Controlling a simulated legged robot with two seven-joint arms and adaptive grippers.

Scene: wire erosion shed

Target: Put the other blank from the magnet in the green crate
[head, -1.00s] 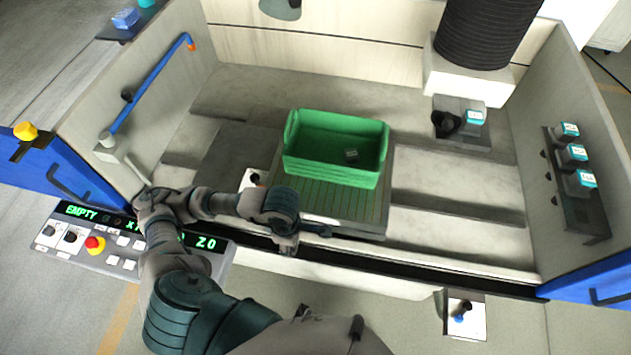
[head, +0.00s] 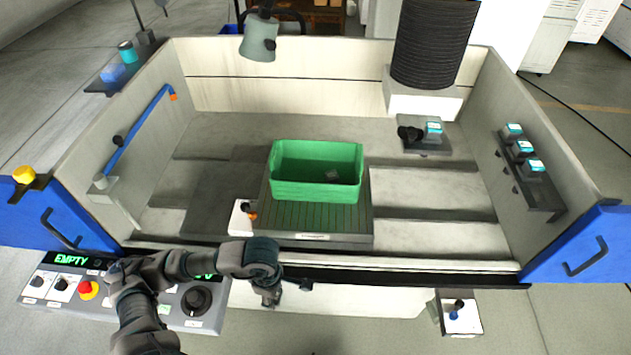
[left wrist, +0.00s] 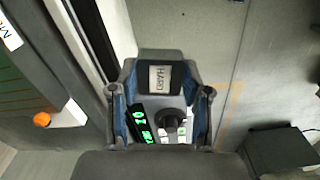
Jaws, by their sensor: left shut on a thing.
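The green crate (head: 316,190) stands upright on the dark ridged magnet plate (head: 308,222) inside the tank. A small dark blank (head: 332,175) lies in the crate. No blank shows on the bare part of the plate. My left gripper (head: 288,288) is in front of the tank's front rim, below and left of the crate. In the left wrist view it is shut on a dark blank (left wrist: 160,78) with a pale label reading HARD. The gripper hides most of this blank in the head view. My right gripper is not in view.
A white switch box with an orange knob (head: 243,216) sits at the plate's left. The control panel (head: 60,285) is at lower left, its display reading EMPTY. A rack (head: 530,170) with teal-topped blocks is on the right wall. The tank rim (head: 420,266) lies between gripper and crate.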

